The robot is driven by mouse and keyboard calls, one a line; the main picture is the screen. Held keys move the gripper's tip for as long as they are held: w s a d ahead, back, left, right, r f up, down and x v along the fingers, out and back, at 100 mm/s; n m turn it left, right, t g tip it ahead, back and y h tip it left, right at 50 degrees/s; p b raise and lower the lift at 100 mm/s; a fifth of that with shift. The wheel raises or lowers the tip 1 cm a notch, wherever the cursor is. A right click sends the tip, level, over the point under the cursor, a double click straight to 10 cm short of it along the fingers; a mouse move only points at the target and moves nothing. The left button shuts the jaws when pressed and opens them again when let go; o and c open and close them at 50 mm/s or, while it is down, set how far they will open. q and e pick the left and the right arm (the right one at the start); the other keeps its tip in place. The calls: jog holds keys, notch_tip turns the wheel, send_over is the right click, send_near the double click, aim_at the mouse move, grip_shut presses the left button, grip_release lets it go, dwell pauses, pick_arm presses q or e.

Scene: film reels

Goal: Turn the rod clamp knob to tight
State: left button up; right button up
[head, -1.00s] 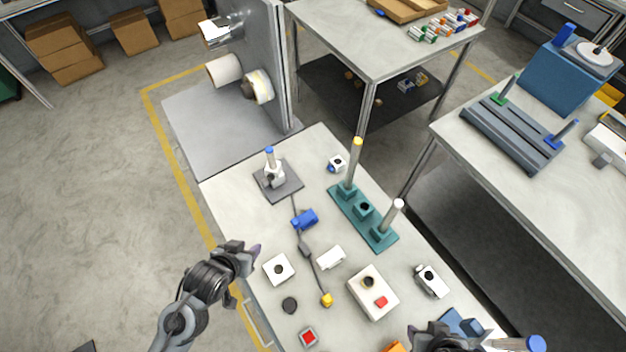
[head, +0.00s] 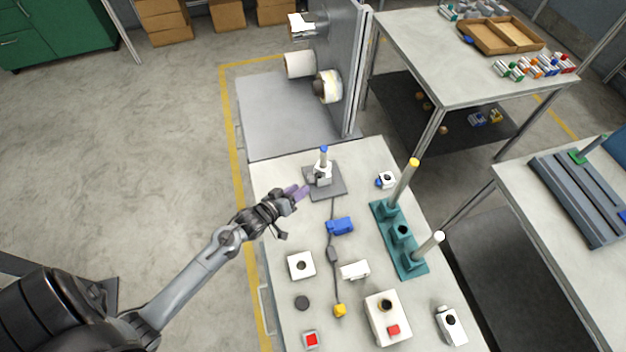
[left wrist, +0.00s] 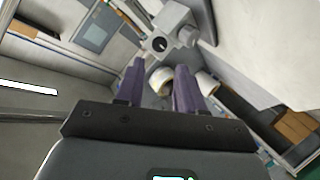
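A rod clamp (head: 322,174), a light grey block with a knob, sits on a short upright rod with a blue tip (head: 323,149). The rod stands on a dark grey base plate (head: 335,188) at the far left of the near table. In the left wrist view the clamp (left wrist: 172,22) is beyond the fingertips, with a round knob (left wrist: 187,37) on its side. My left gripper (head: 298,192) is just left of the clamp, apart from it. Its purple fingers (left wrist: 160,66) are spread with nothing between them. My right gripper is out of view.
A teal rack (head: 412,262) with upright rods stands to the right. A blue part (head: 340,226), a white block (head: 301,265) and a white box with a red button (head: 386,318) lie nearer. A grey panel with rolls (head: 345,75) stands behind the table.

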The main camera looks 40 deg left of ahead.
aim_at(317, 177)
pick_arm(q)
jog(key=x, duration=0.8)
jog(key=shift+d+b, duration=0.1)
jog(key=shift+b, duration=0.25)
jog(key=shift+s, duration=0.1)
grip_shut()
jog(key=shift+d+r+m+y+p, duration=0.2)
jog(key=shift+m+y+p, duration=0.2)
jog(key=shift+m+p, duration=0.65)
jog(key=shift+m+g+y+p, duration=0.4)
jog(key=shift+m+y+p, duration=0.2)
jog(key=shift+m+p, duration=0.1)
jog(key=shift+d+f+m+y+p, duration=0.1)
jog(key=shift+m+y+p, duration=0.25)
jog(key=shift+m+y, duration=0.2)
